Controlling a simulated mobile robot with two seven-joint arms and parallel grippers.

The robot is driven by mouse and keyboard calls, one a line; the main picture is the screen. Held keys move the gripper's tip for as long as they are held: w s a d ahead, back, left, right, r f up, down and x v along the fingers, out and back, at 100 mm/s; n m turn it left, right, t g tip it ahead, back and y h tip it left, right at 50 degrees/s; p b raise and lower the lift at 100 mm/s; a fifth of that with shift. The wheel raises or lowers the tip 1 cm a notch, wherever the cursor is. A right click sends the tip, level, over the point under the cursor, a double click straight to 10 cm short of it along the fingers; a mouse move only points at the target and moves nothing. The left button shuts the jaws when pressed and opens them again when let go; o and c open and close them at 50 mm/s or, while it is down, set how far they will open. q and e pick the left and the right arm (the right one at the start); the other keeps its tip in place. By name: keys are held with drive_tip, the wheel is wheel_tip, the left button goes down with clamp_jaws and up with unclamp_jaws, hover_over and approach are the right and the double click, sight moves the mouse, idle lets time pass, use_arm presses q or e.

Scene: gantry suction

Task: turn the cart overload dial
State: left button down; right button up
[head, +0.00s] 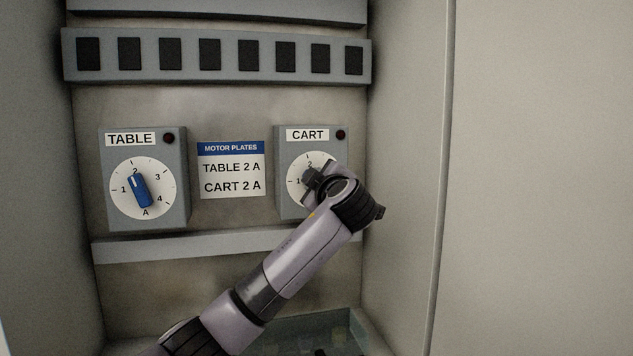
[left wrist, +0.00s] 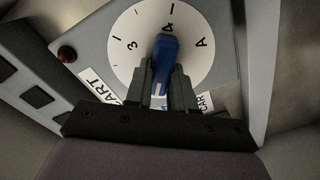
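The cart overload dial (head: 294,187) is a white round plate on a grey box labelled CART at the right of the panel. In the head view my left gripper (head: 313,178) covers its knob. The left wrist view shows the dial plate (left wrist: 128,65) with 3, 4 and A, and its blue knob (left wrist: 164,52) between my left gripper's fingers (left wrist: 165,85), which appear closed on it. The knob's plain end is by the 4. Its white-marked end lies between the fingers, and the number there is hidden. My right gripper is not in view.
A similar TABLE dial (head: 121,187) has its blue knob pointing to 2. A motor plates card (head: 231,170) reads TABLE 2 A and CART 2 A. A ledge (head: 200,246) runs below the boxes, a strip of dark squares (head: 210,55) above. Cabinet walls flank both sides.

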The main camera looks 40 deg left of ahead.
use_arm(q)
drive_tip(key=shift+w+d+r+m+b, duration=0.1)
drive_tip(key=shift+m+b, duration=0.4)
drive_tip(key=shift+m, duration=1.15)
drive_tip(key=shift+w+r+m+b, duration=0.1)
drive_tip(key=shift+m+b, duration=0.35)
drive_tip(key=shift+m, duration=1.5)
drive_tip(key=c, duration=1)
unclamp_jaws()
drive_tip(key=shift+o, duration=0.2)
drive_tip(key=shift+s+d+f, duration=0.1)
